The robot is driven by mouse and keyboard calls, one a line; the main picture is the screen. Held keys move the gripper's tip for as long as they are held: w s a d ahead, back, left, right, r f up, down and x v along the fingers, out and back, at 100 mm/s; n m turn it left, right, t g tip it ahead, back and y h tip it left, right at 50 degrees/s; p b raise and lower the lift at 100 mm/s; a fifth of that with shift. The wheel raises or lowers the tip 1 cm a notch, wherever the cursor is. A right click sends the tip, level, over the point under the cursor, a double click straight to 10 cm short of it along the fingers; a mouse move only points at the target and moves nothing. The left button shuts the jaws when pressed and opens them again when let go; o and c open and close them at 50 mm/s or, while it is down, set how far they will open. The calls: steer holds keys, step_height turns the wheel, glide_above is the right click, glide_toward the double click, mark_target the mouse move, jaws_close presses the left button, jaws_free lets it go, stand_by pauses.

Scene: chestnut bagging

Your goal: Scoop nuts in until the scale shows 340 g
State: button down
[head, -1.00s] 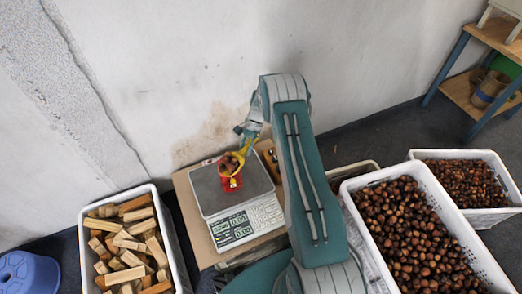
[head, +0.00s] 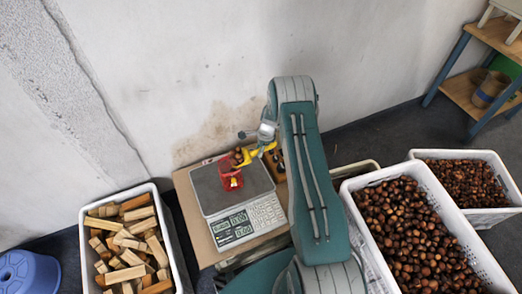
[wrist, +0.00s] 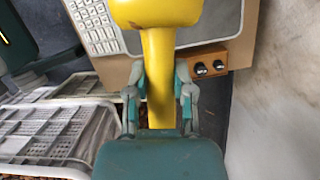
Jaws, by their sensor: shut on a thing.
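My gripper (head: 268,137) is shut on the handle of a yellow scoop (head: 261,150). The wrist view shows both fingers (wrist: 159,98) against the sides of the yellow handle (wrist: 158,62), with the bowl's underside beyond. A red bag or holder (head: 231,181) stands on the plate of the scale (head: 208,196). The scoop's bowl is at the upper right of the red bag; brown nuts (head: 237,156) show there, and I cannot tell whether they lie in scoop or bag. The scale's display (head: 233,228) is lit, but its digits are too small to read surely.
A white crate of large chestnuts (head: 484,248) stands at the right, with a crate of smaller nuts (head: 508,176) behind it. A crate of wood blocks (head: 174,247) is at the left, near a blue stool (head: 28,273). A wall rises behind the scale.

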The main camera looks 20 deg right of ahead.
steer(key=shift+w+a+r+h, duration=0.1)
steer(key=shift+a+r+h, duration=0.25)
steer(key=shift+r+h, duration=0.25)
steer(key=shift+w+a+r+h, duration=0.1)
steer(key=shift+a+r+h, duration=0.2)
steer(key=shift+r+h, duration=0.25)
steer(key=shift+w+a+r+g+h, duration=0.1)
steer(key=shift+a+r+g+h, duration=0.3)
steer(key=shift+a+r+h, duration=1.05)
steer(key=shift+s+d+f+y, duration=0.2)
steer(key=shift+d+f+y, duration=1.2)
steer(key=shift+d+f, duration=0.15)
steer(key=shift+s+d+f+t+y, duration=0.1)
steer(key=shift+d+f+t+y, duration=0.15)
steer(key=shift+f+y, duration=0.3)
steer(key=shift+s+d+f+t+y, duration=0.15)
steer(key=shift+d+f+y, duration=0.2)
steer(key=shift+f+y, duration=0.2)
steer(key=shift+w+d+f+y, duration=0.1)
steer(key=shift+d+f+y, duration=0.1)
steer(key=shift+y, duration=0.2)
steer(key=y, duration=0.2)
steer(key=shift+d+r+t+y, duration=0.25)
steer(key=shift+d+t+y, duration=0.05)
steer(key=shift+y, duration=0.1)
steer(key=shift+r, duration=1.5)
